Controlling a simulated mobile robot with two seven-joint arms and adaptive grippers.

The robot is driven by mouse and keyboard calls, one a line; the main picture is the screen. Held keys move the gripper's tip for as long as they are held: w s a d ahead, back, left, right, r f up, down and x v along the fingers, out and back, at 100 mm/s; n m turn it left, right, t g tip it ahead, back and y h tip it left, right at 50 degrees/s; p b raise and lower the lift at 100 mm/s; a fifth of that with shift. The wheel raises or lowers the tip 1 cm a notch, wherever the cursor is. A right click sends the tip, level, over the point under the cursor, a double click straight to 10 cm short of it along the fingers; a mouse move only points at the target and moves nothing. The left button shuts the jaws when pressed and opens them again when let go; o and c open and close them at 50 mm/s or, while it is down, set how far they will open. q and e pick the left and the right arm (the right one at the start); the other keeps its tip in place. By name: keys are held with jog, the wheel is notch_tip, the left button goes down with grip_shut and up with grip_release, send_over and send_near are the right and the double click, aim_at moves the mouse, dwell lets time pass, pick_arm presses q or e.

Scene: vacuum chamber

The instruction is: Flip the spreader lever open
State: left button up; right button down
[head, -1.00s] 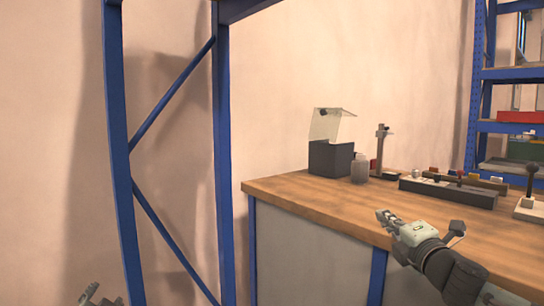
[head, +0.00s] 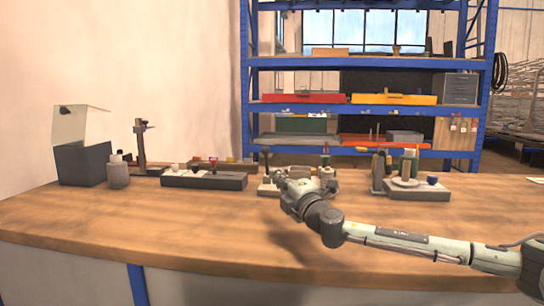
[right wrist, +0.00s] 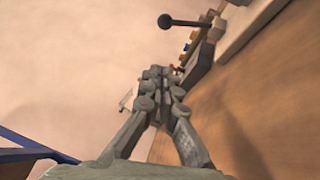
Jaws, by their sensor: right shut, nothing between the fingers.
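A lever with a black ball knob (head: 267,151) stands on a light base (head: 266,190) at the middle of the bench; I cannot be sure it is the spreader lever. A black ball on a thin rod (right wrist: 166,21) also shows at the top of the right wrist view. My right gripper (head: 281,177) is shut and empty, in front of that base in the head view and partly hiding the fixture there. Its closed fingers (right wrist: 156,77) show in the right wrist view, apart from the ball. My left gripper is out of view.
A dark box with a clear lid (head: 82,165) and a grey jar (head: 118,175) stand at the left. A long dark block (head: 204,180) and a stand (head: 140,145) lie further back. Another fixture (head: 418,190) is at the right. The wooden bench front (head: 130,225) is clear.

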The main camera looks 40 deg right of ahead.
aim_at(266, 162)
jog(key=shift+w, duration=0.1)
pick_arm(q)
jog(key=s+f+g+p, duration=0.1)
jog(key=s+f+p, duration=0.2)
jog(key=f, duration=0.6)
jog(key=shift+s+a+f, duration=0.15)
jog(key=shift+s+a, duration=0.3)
pick_arm(e)
jog(key=d+x, duration=0.2)
jog(key=x, duration=1)
jog(key=shift+d+r, duration=0.3)
jog(key=shift+d, duration=0.2)
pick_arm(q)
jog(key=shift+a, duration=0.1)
pick_arm(e)
jog(key=shift+w+d, duration=0.1)
jog(key=shift+d, duration=0.05)
